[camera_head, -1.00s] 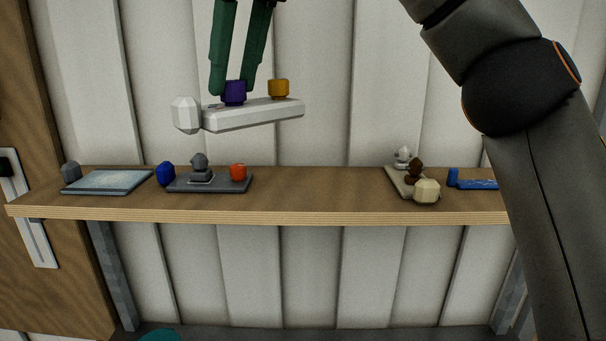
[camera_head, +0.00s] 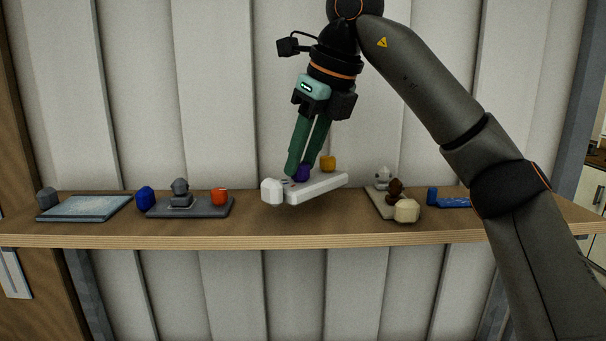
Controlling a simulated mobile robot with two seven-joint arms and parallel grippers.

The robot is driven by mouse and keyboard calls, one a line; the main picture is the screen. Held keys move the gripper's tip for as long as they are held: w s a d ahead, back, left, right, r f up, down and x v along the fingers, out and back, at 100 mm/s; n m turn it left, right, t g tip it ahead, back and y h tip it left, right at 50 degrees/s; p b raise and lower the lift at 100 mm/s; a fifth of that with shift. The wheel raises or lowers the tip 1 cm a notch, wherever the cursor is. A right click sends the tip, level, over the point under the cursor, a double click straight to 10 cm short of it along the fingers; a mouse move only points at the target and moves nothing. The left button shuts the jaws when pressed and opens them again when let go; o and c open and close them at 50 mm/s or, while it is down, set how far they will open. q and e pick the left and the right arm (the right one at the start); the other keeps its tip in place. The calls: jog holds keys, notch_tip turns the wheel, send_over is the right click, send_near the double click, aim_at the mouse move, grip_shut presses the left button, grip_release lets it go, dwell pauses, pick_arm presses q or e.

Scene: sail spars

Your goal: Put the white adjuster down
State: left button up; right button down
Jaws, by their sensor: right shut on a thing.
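The white adjuster (camera_head: 318,187) is a long white bar with a faceted white knob (camera_head: 272,191) at its left end. A purple knob (camera_head: 302,173) and a yellow knob (camera_head: 327,162) stand on it. My right gripper (camera_head: 302,168), with green fingers, comes down from above and is shut on the purple knob. The adjuster is tilted, its right end higher in the picture. It appears over the middle of the wooden shelf (camera_head: 300,228); whether it touches the shelf I cannot tell. My left gripper is not in view.
Left on the shelf are a pale blue-grey plate (camera_head: 85,208), a blue knob (camera_head: 145,198) and a grey adjuster (camera_head: 205,208) with an orange-red knob (camera_head: 219,196). Right are a beige adjuster (camera_head: 379,203) and a blue piece (camera_head: 454,202). The shelf's middle is otherwise clear.

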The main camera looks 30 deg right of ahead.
aim_at(307, 165)
jog(key=shift+f, duration=1.45)
jog(key=shift+f, duration=0.15)
jog(key=c, duration=0.6)
grip_release()
jog(key=shift+o, duration=0.2)
jog(key=v, duration=1.2)
